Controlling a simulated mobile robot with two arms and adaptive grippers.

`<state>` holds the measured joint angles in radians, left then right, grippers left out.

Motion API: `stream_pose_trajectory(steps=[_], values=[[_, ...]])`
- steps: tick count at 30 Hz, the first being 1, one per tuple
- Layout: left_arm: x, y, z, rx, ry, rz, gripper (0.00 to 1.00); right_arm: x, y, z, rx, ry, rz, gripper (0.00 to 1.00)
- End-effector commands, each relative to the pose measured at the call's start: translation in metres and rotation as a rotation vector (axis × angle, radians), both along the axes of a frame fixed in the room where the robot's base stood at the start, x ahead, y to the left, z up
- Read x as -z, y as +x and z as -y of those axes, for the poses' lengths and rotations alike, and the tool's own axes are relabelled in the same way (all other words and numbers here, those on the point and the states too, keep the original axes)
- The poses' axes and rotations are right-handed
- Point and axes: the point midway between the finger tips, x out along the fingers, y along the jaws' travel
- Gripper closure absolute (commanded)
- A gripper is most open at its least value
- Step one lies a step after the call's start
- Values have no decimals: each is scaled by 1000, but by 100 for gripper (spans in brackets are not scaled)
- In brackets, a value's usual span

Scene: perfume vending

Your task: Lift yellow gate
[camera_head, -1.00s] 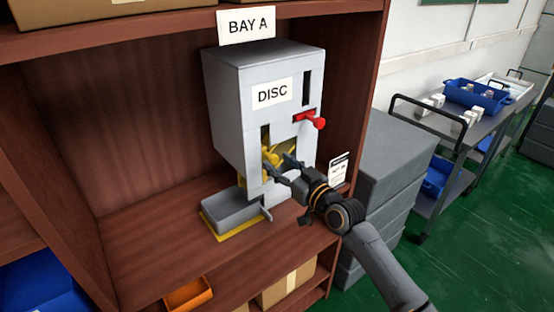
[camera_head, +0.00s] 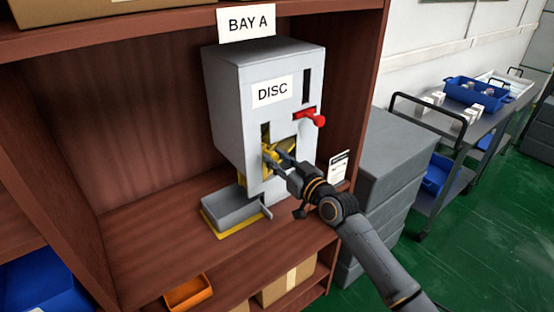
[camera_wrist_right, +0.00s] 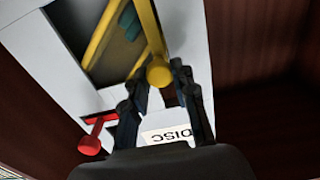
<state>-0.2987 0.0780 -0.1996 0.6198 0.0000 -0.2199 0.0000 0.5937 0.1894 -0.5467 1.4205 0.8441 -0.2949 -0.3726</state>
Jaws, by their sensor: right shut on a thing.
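The grey DISC machine (camera_head: 234,110) stands on the shelf under a BAY A sign. The yellow gate (camera_head: 267,154) sits in the opening low on its front. My right gripper (camera_head: 276,162) is at that opening, shut on the gate's yellow knob. In the right wrist view the round knob (camera_wrist_right: 159,73) lies between the fingertips of the right gripper (camera_wrist_right: 160,78), and yellow bars run behind it across a dark opening. The fingers partly hide the gate in the head view. My left gripper is not in view.
A red lever (camera_head: 313,117) sticks out above and right of the gate. A grey tray (camera_head: 232,212) on a yellow base lies below the machine. An orange bin (camera_head: 188,293) is on the lower shelf. A grey cart (camera_head: 478,118) stands at right.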

Motion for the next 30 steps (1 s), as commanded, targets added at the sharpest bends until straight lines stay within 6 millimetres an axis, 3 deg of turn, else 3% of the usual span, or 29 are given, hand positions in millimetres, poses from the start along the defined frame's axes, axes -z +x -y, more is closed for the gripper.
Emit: stream_pose_trajectory(steps=[6,10,22,23,24,26,30], values=[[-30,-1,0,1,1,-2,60,-45,0,0,-1,0,4,100],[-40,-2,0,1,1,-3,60,-63,0,0,0,2,4,100],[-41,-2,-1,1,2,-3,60,-67,0,0,0,2,4,100],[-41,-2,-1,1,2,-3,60,-67,0,0,0,2,4,67],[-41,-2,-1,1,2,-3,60,-67,0,0,0,2,4,59],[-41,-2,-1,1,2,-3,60,-67,0,0,0,1,3,51],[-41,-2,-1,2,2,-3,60,-66,0,0,0,1,2,51]])
